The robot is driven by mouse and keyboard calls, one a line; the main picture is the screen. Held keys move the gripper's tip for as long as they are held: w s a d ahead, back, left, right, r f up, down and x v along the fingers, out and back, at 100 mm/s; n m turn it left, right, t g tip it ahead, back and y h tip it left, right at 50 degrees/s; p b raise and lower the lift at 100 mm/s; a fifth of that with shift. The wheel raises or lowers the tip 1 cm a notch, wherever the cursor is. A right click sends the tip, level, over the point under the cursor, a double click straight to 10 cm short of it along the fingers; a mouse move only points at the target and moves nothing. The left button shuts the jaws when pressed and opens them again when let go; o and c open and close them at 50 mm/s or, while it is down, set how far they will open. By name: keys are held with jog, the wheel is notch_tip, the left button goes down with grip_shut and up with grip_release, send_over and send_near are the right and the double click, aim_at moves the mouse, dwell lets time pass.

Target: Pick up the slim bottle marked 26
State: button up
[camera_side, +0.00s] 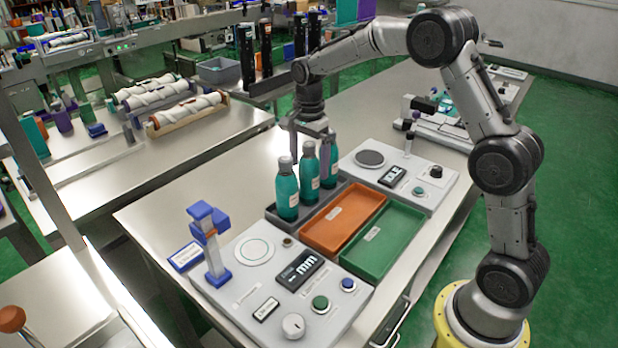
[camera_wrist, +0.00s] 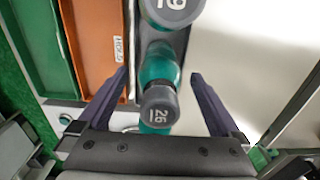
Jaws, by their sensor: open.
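The slim bottle marked 26 shows its dark grey cap (camera_wrist: 158,105) in the wrist view, and its number is readable. My gripper (camera_wrist: 160,85) is open, with one purple-grey finger on either side of this bottle and gaps visible on both sides. In the side view my gripper (camera_side: 310,150) points down among three teal, dark-capped bottles. Their numbers cannot be read there, so I cannot tell which is 26. A finger partly covers the farthest bottle.
A neighbouring bottle (camera_wrist: 173,10), its number partly cut off, stands close in the row. The bottles stand in a dark rack (camera_side: 280,218) beside an orange tray (camera_side: 342,218) and a green tray (camera_side: 382,242). Grey instrument panels (camera_side: 260,290) flank them. Bare table lies left of the rack.

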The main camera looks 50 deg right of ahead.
jog(key=shift+f, duration=0.15)
grip_shut()
dwell(0.4)
